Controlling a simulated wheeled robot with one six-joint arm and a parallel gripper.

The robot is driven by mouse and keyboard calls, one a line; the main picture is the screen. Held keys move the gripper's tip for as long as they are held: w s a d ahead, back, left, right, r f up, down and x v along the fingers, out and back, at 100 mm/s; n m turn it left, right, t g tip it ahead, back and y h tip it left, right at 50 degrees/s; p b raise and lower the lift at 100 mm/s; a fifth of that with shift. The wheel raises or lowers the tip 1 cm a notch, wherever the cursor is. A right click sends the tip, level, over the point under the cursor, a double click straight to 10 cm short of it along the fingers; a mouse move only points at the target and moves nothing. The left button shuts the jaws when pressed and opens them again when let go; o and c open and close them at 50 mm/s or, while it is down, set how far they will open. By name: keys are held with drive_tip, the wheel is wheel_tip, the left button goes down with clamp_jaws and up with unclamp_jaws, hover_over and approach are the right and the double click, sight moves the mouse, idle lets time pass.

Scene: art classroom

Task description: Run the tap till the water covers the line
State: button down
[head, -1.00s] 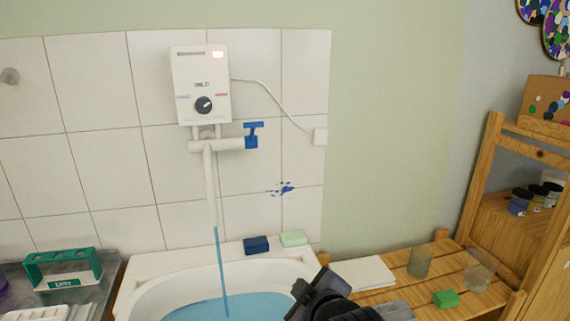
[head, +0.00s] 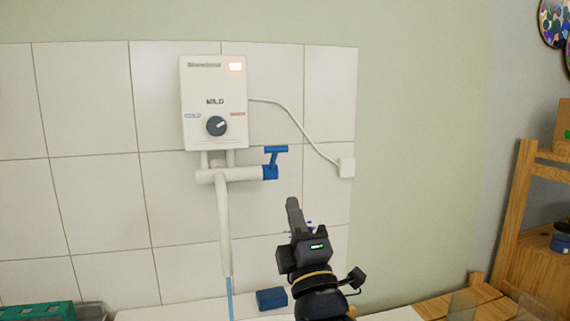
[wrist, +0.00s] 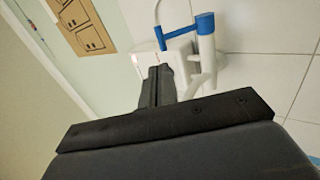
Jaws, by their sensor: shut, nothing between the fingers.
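The tap has a white pipe and spout (head: 224,225) under a white water heater (head: 214,100). Its blue T-shaped handle (head: 275,160) is at the right end of the pipe and shows in the wrist view too (wrist: 190,32). A blue stream of water (head: 229,286) runs from the spout. Only the white rim of the basin (head: 165,312) shows at the bottom; the water level and line are out of view. My gripper (head: 292,203) is shut and empty, pointing up, below and slightly right of the handle, apart from it. Its fingers fill the middle of the wrist view (wrist: 157,78).
A blue sponge (head: 271,298) lies on the basin's back edge. A green rack (head: 38,312) stands at the lower left. A white cable runs to a wall box (head: 346,168). A wooden shelf (head: 520,220) is at the right. The wall around the handle is clear.

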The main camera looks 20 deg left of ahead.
sight(276, 147)
drive_tip(key=p+x, duration=0.2)
drive_tip(key=x, duration=0.9)
drive_tip(key=shift+w+a+r, duration=0.2)
drive_tip(key=shift+w+a, duration=0.05)
drive_tip(key=shift+w, duration=0.05)
drive_tip(key=shift+r+p, duration=0.15)
drive_tip(key=shift+p, duration=0.35)
